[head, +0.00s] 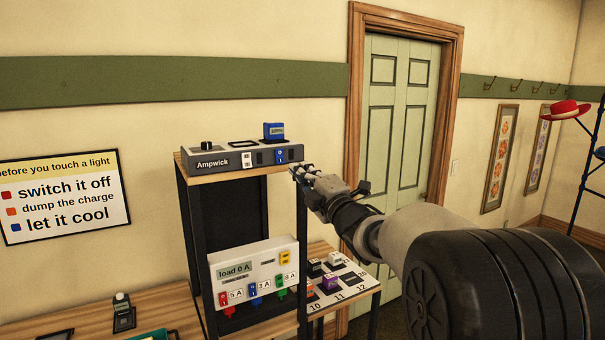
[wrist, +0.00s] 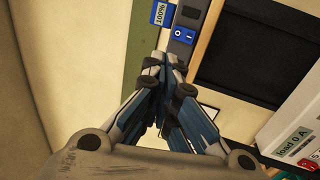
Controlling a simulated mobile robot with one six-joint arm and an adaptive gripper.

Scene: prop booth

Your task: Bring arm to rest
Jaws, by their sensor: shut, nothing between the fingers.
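My arm reaches in from the right in the head view. My gripper (head: 300,173) is at the front right edge of the grey Ampwick unit (head: 225,163), just below its blue rocker switch (head: 281,155). In the wrist view my gripper (wrist: 161,62) is shut and empty, with its fingertips together. The blue switch (wrist: 183,35) shows just beyond the tips. I cannot tell whether the fingertips touch the unit.
The Ampwick unit stands on a shelf rack (head: 186,215). A load panel (head: 250,275) with coloured switches sits lower in it. A numbered board (head: 325,280) with small blocks lies on the right table. A door (head: 395,130) is behind my arm.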

